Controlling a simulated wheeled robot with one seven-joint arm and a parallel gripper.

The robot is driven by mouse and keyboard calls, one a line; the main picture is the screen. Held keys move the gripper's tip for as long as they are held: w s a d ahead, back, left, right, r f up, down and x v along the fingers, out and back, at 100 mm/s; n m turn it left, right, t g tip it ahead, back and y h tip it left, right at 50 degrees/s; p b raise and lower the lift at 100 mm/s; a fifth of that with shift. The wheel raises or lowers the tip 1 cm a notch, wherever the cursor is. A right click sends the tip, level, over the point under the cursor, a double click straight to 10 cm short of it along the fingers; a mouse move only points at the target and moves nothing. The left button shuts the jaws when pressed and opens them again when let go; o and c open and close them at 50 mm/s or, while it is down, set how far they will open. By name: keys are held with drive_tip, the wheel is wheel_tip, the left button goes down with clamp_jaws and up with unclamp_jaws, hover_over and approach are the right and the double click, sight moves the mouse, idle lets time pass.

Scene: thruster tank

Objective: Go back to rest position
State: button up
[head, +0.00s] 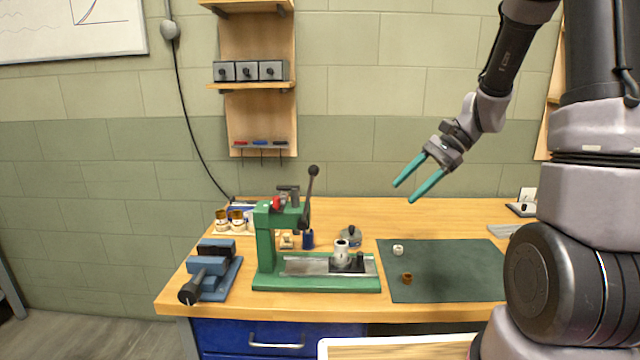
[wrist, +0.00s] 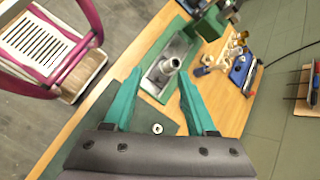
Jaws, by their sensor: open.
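My gripper (head: 410,190) is in the air above the back right part of the workbench (head: 455,232). Its two teal fingers are spread apart with nothing between them. In the wrist view my gripper (wrist: 158,92) is also open, with the bench below it. The green press (head: 268,245) stands on the bench to the left of my gripper, with a light cylindrical part (head: 341,252) on its base plate. A white ring (head: 398,249) and a brown ring (head: 407,278) lie on the dark green mat (head: 450,275), apart from my gripper.
A blue vise (head: 213,270) is at the bench's left end, with brown-topped jars (head: 237,220) behind it. A wooden wall shelf (head: 258,86) holds grey boxes. The wrist view shows a pink-framed chair or cart (wrist: 45,45) on the floor. The air around my gripper is clear.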

drive_tip(key=s+d+r+n+t+h, duration=0.2)
drive_tip(key=s+r+n+t+h, duration=0.1)
drive_tip(key=s+r, duration=0.3)
drive_tip(key=s+d+r+n+t+h, duration=0.1)
drive_tip(key=s+r+n+t+h, duration=0.2)
drive_tip(key=r, duration=0.8)
drive_tip(key=s+t, duration=0.2)
drive_tip(key=s, duration=0.2)
drive_tip(key=shift+s+d+r+n+h, duration=0.2)
drive_tip(key=shift+s+d+n+h, duration=0.1)
drive_tip(key=shift+d+n, duration=0.1)
idle(0.5)
